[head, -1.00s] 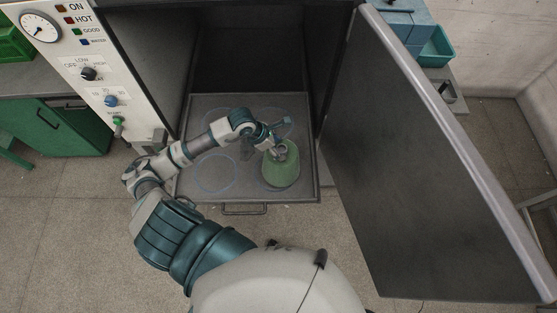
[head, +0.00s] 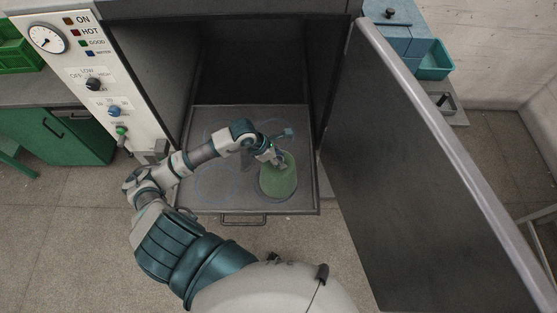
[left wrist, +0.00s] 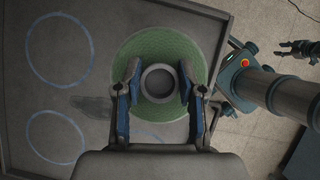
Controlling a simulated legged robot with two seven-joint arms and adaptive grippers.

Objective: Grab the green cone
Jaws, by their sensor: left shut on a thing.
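The green cone (head: 279,182) stands at the front right of the dark tray (head: 235,206) in the open chamber. In the left wrist view I look down on the cone (left wrist: 152,48), with a round grey opening at its centre. My left gripper (head: 279,162) is over the cone's top, and its fingers (left wrist: 158,82) lie on either side of the opening, shut on the cone. I see no clear gap under the cone. A small dark gripper, apparently my right one (left wrist: 292,49), shows at the right edge of the left wrist view.
Blue rings (left wrist: 59,49) mark the tray. The open chamber door (head: 410,165) stands close on the right. The control panel (head: 95,70) is on the left. A teal bin (head: 435,60) is at the back right. The tray's left part is bare.

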